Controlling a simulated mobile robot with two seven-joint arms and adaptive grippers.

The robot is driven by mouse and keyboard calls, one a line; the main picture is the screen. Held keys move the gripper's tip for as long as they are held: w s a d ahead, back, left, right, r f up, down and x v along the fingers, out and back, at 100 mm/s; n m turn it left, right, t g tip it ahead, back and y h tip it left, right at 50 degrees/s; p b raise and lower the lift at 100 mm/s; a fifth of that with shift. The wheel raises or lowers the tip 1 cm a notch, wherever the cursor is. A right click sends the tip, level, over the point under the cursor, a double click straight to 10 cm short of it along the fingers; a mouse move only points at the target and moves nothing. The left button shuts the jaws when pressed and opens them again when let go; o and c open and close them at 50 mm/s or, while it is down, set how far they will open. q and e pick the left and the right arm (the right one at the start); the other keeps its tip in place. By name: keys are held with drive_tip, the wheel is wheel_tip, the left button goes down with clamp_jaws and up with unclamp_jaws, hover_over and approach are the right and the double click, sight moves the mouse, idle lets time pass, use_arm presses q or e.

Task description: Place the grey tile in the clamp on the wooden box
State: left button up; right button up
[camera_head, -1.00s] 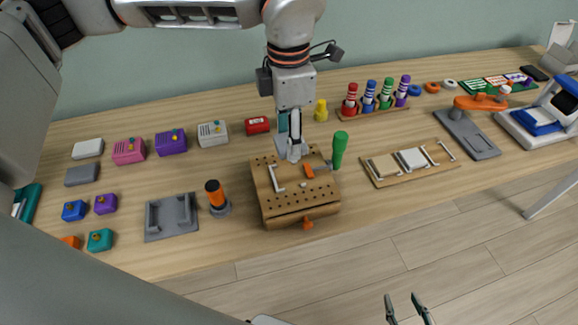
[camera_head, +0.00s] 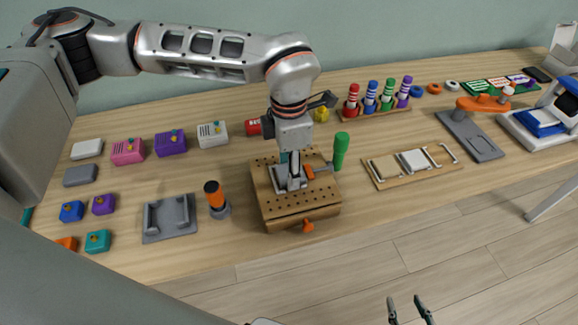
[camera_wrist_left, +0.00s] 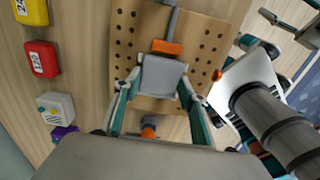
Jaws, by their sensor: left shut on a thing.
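The wooden box (camera_head: 300,208) with a holed top stands in the middle of the table. On its top is the clamp with an orange jaw (camera_head: 309,172) and a green handle (camera_head: 340,150). My left gripper (camera_head: 292,170) is low over the box top, shut on the grey tile (camera_wrist_left: 163,78). In the left wrist view the tile lies between the two fingers, its far edge close to the orange jaw (camera_wrist_left: 167,47). I cannot tell whether it rests on the box. The gripper partly hides the clamp's other jaw. My right gripper (camera_head: 408,308) is open and empty over the floor.
An orange-and-black tool (camera_head: 216,200) stands close left of the box, beside a grey tray (camera_head: 169,232). A board with bars and tiles (camera_head: 395,182) lies to the right. A rack of coloured pegs (camera_head: 375,110) and a red block (camera_head: 254,127) stand behind.

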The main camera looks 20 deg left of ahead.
use_arm(q)
drive_tip(key=shift+f, duration=0.1)
drive_tip(key=o, duration=1.1)
wheel_tip(320, 180, up, 12)
drive_tip(key=shift+p, duration=0.45)
